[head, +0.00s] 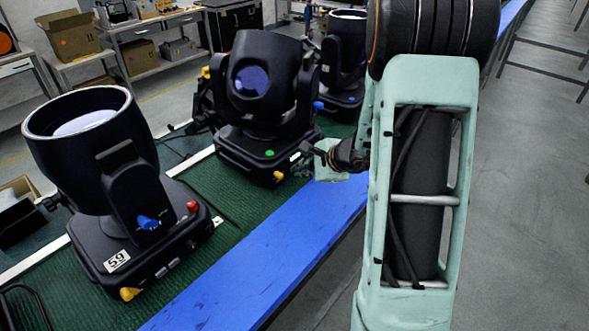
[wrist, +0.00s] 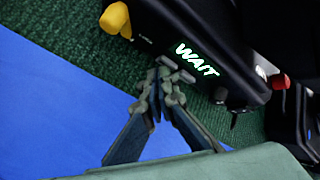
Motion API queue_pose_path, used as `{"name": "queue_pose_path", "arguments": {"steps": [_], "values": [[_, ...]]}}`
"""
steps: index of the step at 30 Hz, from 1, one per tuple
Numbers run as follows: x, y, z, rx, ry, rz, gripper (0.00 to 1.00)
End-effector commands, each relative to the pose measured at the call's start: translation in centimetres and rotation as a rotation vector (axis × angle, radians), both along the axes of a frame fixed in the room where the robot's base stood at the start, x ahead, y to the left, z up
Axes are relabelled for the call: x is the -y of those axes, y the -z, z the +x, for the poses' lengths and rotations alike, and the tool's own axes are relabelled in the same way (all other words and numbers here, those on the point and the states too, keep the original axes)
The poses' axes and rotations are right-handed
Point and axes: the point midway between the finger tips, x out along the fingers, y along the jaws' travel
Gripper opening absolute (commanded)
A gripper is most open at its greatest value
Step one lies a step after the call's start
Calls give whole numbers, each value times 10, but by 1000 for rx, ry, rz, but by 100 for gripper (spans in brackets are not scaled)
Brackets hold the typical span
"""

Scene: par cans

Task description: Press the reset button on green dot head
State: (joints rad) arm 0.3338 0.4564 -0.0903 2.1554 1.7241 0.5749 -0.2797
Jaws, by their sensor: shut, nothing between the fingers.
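The green dot (head: 270,152) is on the base of the middle black moving head (head: 262,85). In the wrist view this base (wrist: 205,30) has a lit display reading WAIT (wrist: 197,60), with small grey keys (wrist: 187,76) along its lower edge. My gripper (wrist: 160,76) is shut and empty, its tips at the left end of these keys. I cannot tell whether they touch; the tips hide part of the key row. In the head view my gripper (head: 306,148) is at the base's right front side. No label marks the reset button.
A yellow knob (wrist: 115,18) and a red knob (wrist: 279,81) flank the display. Another moving head labelled 59 (head: 110,200) stands at left, a third (head: 343,60) behind. They stand on green matting (head: 225,190) beside a blue edge strip (head: 240,270). Open floor lies at right.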

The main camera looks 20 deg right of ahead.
Motion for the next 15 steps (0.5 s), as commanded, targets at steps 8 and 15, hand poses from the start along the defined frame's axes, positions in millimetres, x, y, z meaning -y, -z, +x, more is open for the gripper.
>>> {"name": "queue_pose_path", "arguments": {"steps": [8,15], "values": [[7,1,-9,0,1,-2,0],[7,1,-10,-1,2,-1,0]]}}
